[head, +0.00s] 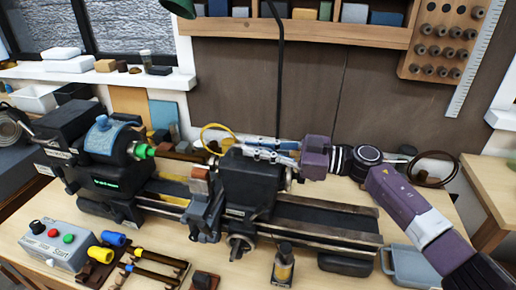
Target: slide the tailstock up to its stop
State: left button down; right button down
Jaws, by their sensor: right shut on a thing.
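The tailstock (250,178) is a dark block on the bed of a small lathe, right of the headstock (85,145) and close behind the carriage (206,208). My right gripper (262,152) reaches in from the right, with its fingers level across the tailstock's top. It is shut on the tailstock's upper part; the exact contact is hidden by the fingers. The lathe bed (325,218) runs bare to the right of the tailstock. I cannot make out the stop. My left gripper is out of view.
A control box (55,245) with buttons, blue and yellow pieces and tools lie at the front left. A small bottle (283,264) stands before the bed. A grey-blue tray (405,264) lies at the right. A thin dark lamp post (280,80) rises behind the gripper.

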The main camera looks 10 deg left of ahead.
jog(key=c, duration=2)
grip_release()
jog(key=shift+s+a+r, duration=0.1)
jog(key=shift+a, duration=0.15)
jog(key=shift+c, duration=0.2)
jog(key=shift+d, duration=0.15)
jog(key=d, duration=1.1)
jog(key=shift+d, duration=0.4)
